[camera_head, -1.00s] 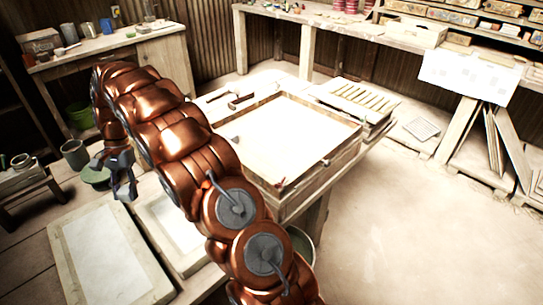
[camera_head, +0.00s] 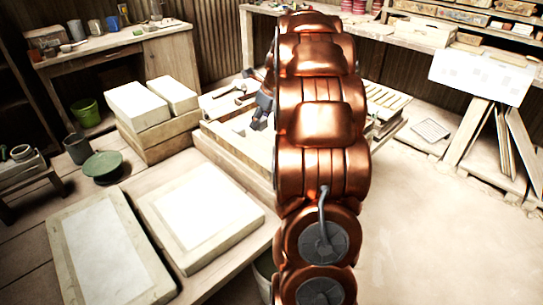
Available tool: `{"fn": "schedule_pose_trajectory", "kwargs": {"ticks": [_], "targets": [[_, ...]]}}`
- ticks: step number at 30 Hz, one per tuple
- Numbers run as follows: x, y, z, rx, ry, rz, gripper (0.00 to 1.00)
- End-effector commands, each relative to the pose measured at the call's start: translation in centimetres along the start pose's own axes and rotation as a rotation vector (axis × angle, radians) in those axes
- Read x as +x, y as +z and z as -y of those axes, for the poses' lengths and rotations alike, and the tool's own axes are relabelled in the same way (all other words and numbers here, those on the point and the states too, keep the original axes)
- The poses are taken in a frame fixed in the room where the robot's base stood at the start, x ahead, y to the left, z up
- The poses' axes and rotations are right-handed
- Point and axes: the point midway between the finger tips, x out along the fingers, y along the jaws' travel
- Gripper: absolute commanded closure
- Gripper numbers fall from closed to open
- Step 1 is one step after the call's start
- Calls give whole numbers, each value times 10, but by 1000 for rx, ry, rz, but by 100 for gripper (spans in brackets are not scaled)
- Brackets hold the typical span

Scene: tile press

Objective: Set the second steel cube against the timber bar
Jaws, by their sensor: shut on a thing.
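My gripper (camera_head: 262,112) is above the left part of the wooden-framed tray (camera_head: 228,142), left of my copper arm. It is shut on a small grey thing, taken to be the steel cube, mostly hidden by the fingers. A small pale block (camera_head: 239,130) lies in the tray just left of and below the gripper; I cannot tell whether it is the first cube. My arm covers most of the tray's middle and right. I cannot make out the timber bar apart from the tray's own wooden sides.
A hammer-like tool (camera_head: 232,90) lies behind the tray. Two white blocks on a wooden stack (camera_head: 160,142) stand to its left. Two framed slabs (camera_head: 205,215) lie in front on the low platform. A green bowl (camera_head: 103,166) is at the left.

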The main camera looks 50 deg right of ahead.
Motion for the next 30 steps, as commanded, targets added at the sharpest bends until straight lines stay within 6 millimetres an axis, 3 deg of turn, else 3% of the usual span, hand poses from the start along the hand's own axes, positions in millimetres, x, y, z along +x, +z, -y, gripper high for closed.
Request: {"fn": "schedule_pose_trajectory", "kwargs": {"ticks": [3, 9, 18, 25, 30], "targets": [[-11, -16, 15, 116, -49, -1, 100], [-12, -25, 23, 185, -75, -1, 100], [29, -42, 21, 184, -70, -3, 100], [45, -48, 23, 182, -74, 0, 100], [67, -57, 21, 182, -69, -5, 100]]}}
